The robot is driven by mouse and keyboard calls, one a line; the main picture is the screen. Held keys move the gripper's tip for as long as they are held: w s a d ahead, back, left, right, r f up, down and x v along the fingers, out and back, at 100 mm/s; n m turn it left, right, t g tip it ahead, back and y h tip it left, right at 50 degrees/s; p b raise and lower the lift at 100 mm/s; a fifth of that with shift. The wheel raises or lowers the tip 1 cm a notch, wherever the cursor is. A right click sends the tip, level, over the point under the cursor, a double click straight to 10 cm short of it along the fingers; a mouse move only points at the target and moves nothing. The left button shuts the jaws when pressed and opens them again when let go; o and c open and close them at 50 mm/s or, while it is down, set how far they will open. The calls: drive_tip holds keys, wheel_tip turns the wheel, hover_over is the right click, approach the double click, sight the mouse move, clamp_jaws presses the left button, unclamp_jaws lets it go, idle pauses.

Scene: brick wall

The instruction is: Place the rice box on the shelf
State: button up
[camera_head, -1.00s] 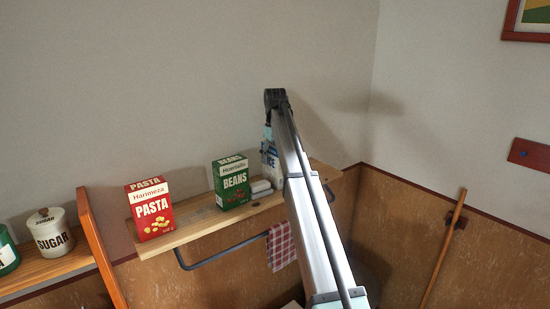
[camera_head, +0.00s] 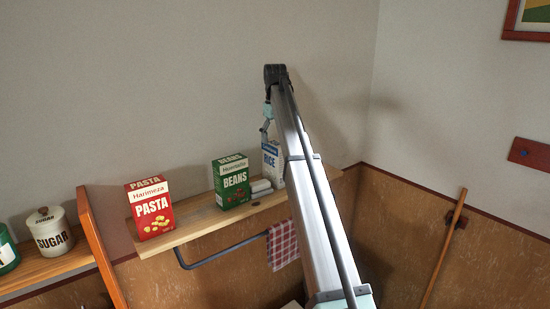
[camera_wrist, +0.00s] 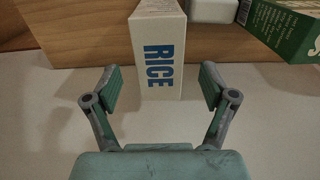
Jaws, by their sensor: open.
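The white rice box (camera_head: 272,161) with blue lettering stands on the wooden shelf (camera_head: 200,224), to the right of the beans box. My arm partly hides its right side in the head view. In the wrist view the rice box (camera_wrist: 158,50) is at the top centre, beyond my fingertips. My gripper (camera_wrist: 158,88) is open and empty, with a finger to each side of the line to the box and a gap between it and the box. In the head view my gripper (camera_head: 267,122) is just above the rice box.
The green beans box (camera_head: 231,182) and red pasta box (camera_head: 150,208) stand further left on the shelf. A small white object (camera_head: 261,186) lies between beans and rice. A checked cloth (camera_head: 282,245) hangs from the rail below. An orange upright board (camera_head: 101,245) stands at left.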

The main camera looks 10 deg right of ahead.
drive_tip(key=s+d+f+m+t+b, duration=0.1)
drive_tip(key=s+d+b, duration=0.25)
drive_tip(key=d, duration=0.65)
drive_tip(key=n+t+y+b, duration=0.1)
drive_tip(key=t+y+b, duration=0.5)
drive_tip(key=t+b, duration=0.65)
approach(275, 160)
drive_tip(key=shift+g+y, duration=0.3)
drive_tip(key=shift+g, duration=0.25)
drive_tip(key=shift+w+a+f+p, duration=0.5)
drive_tip(key=shift+w+f+p, duration=0.25)
drive_tip(key=shift+w, duration=1.35)
drive_tip(key=shift+w+a+f+p, duration=0.55)
drive_tip(key=shift+w+p, duration=0.25)
drive_tip(key=shift+w, duration=1.25)
drive_tip(key=shift+w+a+f+p, duration=0.4)
drive_tip(key=shift+w+f+p, duration=0.35)
drive_tip(key=shift+w, duration=1.35)
drive_tip(key=shift+w+a+f, duration=0.15)
drive_tip(key=shift+w+f, duration=0.1)
drive_tip(key=shift+w, duration=0.05)
drive_tip(key=shift+c, duration=0.3)
